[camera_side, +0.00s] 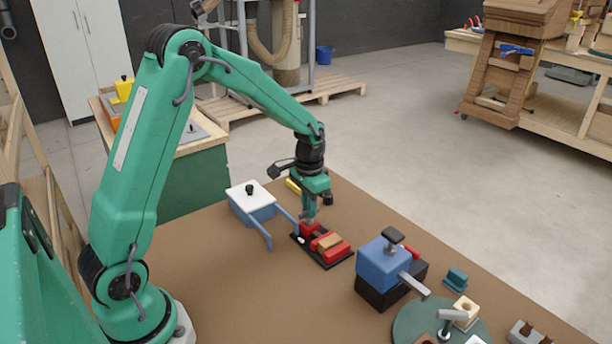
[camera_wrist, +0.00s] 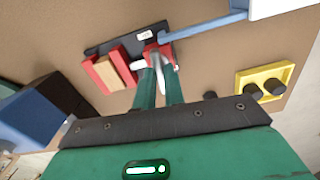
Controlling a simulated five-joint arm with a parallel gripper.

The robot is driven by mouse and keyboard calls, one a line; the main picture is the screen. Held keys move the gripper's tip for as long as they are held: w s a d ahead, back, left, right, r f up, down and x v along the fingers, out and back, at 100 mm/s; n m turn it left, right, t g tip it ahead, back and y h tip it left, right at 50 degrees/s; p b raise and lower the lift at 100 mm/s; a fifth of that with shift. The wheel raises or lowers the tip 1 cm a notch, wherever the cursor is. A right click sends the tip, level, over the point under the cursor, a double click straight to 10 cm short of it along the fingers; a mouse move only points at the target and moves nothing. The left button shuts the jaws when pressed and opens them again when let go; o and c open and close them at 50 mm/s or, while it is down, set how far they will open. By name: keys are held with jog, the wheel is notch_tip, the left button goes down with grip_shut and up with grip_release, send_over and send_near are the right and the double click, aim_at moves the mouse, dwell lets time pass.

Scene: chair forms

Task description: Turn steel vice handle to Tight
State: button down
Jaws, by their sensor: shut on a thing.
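A small red vice (camera_side: 331,247) sits on a black base plate (camera_side: 335,262) on the brown table, with a wooden block (camera_side: 329,241) between its red jaws. In the wrist view the vice's red jaws (camera_wrist: 122,66) lie just left of my fingers, and a white label (camera_wrist: 145,35) shows on the base plate. My gripper (camera_side: 310,218) points down at the vice's far-left end. In the wrist view my green fingers (camera_wrist: 157,72) are closed on the steel handle (camera_wrist: 164,62) beside a red part. The fingers partly hide the handle, so its exact angle is unclear.
A blue box with a white lid (camera_side: 250,196) and blue bars stands left of the vice. A blue-and-black block with a grey lever (camera_side: 388,268) stands to the right. A yellow block with dark knobs (camera_wrist: 265,82) lies close by. A green round stand (camera_side: 415,318) is front right.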

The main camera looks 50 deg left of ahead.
jog(key=shift+r+n, duration=0.1)
jog(key=shift+n, duration=0.3)
jog(key=c, duration=1.5)
grip_release()
jog(key=shift+r, duration=3.9)
